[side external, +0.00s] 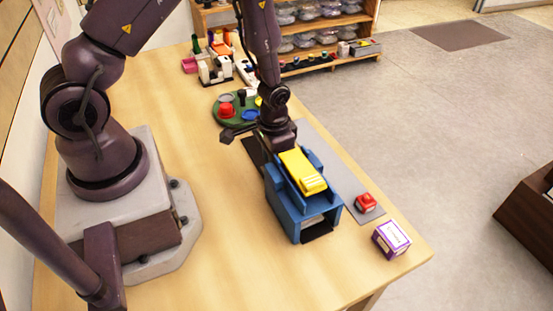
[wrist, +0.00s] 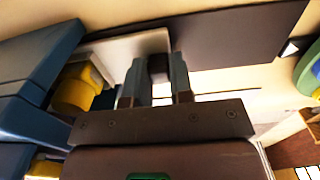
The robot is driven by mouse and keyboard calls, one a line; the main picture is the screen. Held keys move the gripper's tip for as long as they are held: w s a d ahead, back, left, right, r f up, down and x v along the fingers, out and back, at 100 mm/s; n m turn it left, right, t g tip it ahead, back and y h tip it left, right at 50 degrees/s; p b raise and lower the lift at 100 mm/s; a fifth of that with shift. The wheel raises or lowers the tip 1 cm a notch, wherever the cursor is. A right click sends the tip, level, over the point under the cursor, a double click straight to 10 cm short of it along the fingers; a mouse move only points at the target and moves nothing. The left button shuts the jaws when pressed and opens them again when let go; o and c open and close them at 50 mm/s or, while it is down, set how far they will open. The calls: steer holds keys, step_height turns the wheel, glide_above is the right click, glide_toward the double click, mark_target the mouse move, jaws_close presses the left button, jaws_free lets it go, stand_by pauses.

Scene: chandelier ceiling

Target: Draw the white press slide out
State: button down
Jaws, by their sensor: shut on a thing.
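The blue press (side external: 287,212) stands on the table with a yellow top (side external: 303,170). It fills the left of the wrist view (wrist: 35,70), where a yellow cylinder (wrist: 78,90) shows inside it. The white slide (wrist: 122,48) shows as a pale plate reaching from the press towards my fingers. My gripper (wrist: 158,80) is shut on the slide's dark handle (wrist: 158,66), with one finger on each side. In the side view my gripper is at the far end of the press, its fingertips hidden behind the press and wrist.
A dark strip (wrist: 220,40) lies beside the slide. A red button (side external: 365,202) and a purple-white box (side external: 391,238) are right of the press. A green round tray (side external: 229,116) with coloured pieces stands behind.

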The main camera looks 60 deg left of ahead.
steer(key=a, duration=1.2)
steer(key=shift+a, duration=0.2)
steer(key=c, duration=1)
jaws_free()
steer(key=shift+a, duration=0.1)
step_height(320, 180, up, 13)
steer(key=shift+d, duration=0.2)
steer(key=shift+r, duration=0.1)
step_height(320, 180, up, 5)
glide_above(254, 136)
steer(key=shift+d, duration=0.25)
